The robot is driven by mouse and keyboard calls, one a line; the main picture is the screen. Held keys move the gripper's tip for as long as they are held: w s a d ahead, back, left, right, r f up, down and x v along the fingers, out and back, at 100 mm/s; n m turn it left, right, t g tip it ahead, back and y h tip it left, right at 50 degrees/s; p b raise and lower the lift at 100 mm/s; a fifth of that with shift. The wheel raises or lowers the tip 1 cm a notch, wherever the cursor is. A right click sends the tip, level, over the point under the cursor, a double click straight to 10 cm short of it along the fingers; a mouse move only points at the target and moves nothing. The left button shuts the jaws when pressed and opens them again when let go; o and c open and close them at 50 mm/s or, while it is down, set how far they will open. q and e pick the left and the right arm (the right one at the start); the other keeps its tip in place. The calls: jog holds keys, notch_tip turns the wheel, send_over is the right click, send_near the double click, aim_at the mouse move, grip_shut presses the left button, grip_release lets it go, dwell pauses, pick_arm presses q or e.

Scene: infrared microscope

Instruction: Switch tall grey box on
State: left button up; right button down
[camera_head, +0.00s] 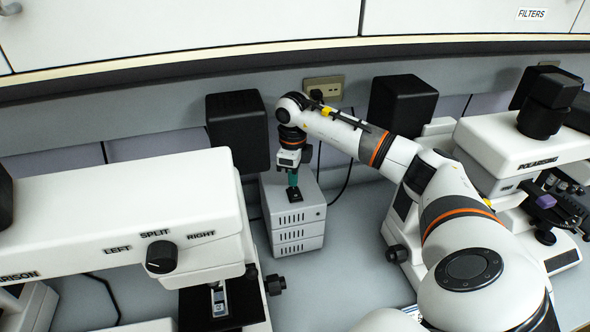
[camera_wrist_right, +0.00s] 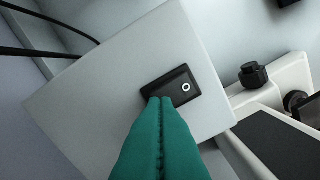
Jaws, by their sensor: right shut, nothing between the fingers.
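The tall grey box (camera_head: 298,226) stands on the bench between the two microscopes, with vent slots on its front. A black rocker switch (camera_head: 294,194) sits on its top; in the right wrist view the switch (camera_wrist_right: 172,88) shows a white ring mark at its right end. My right gripper (camera_head: 292,186) points down at the switch with teal fingers. The fingers (camera_wrist_right: 160,100) are shut and empty, their tips at the switch's left end, opposite the ring mark. Whether they touch it I cannot tell. My left gripper is not in view.
A comparison microscope (camera_head: 120,215) with a LEFT/SPLIT/RIGHT knob (camera_head: 161,257) stands left of the box. A polarising microscope (camera_head: 520,150) stands at the right. Cables run behind the grey box.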

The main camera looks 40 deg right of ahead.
aim_at(293, 188)
jog(key=shift+f+b, duration=0.45)
jog(key=shift+f, duration=0.25)
jog(key=shift+r+p, duration=2.6)
jog(key=shift+r, duration=1.05)
jog(key=shift+f, duration=0.15)
